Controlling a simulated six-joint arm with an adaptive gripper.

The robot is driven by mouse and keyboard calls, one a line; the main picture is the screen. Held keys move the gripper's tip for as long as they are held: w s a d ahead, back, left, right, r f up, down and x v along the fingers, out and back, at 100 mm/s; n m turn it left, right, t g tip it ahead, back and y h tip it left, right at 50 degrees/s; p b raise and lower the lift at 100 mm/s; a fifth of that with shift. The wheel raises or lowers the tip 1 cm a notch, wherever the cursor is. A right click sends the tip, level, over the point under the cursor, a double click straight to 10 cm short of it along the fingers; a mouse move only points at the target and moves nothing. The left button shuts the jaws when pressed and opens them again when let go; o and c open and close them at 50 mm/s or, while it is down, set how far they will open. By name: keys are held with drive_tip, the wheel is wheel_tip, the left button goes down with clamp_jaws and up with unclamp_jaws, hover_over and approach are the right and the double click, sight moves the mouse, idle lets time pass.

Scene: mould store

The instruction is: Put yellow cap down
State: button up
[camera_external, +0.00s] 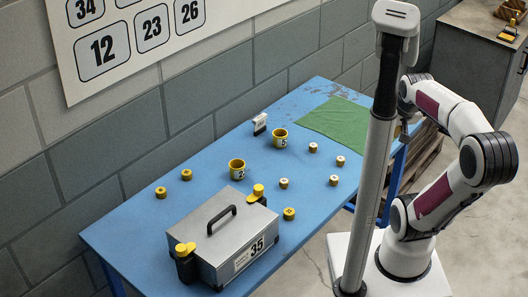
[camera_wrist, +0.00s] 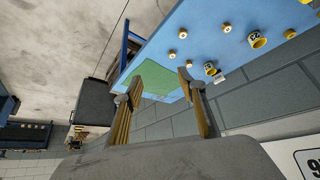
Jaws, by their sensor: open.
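Several small yellow caps lie on the blue table, including one (camera_external: 160,192) and another (camera_external: 186,174) at the left and one (camera_external: 289,213) beside the case. Several paler-topped caps, such as one (camera_external: 313,147) and one (camera_external: 340,160), stand nearer the cloth. In the wrist view, small caps (camera_wrist: 183,35) show on the table beyond the fingers. My gripper (camera_wrist: 158,86) is open, with nothing between its fingers, and is away from the table top. In the external view it is largely hidden behind the grey pole.
A metal case (camera_external: 235,240) marked 35 stands at the front of the table (camera_external: 130,228). Two yellow cups (camera_external: 237,168) (camera_external: 280,138) and a small white-topped block (camera_external: 260,124) stand farther back. A green cloth (camera_external: 335,120) lies at the far end. The pole (camera_external: 372,170) stands before my arm.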

drive_tip(key=shift+m+g, duration=0.3)
drive_tip(key=shift+m, duration=0.1)
drive_tip(key=s, duration=0.1)
drive_tip(key=s+d, duration=0.1)
drive_tip(key=s, duration=0.3)
drive_tip(key=shift+d+f, duration=0.35)
drive_tip(key=shift+o, duration=0.5)
idle(1.0)
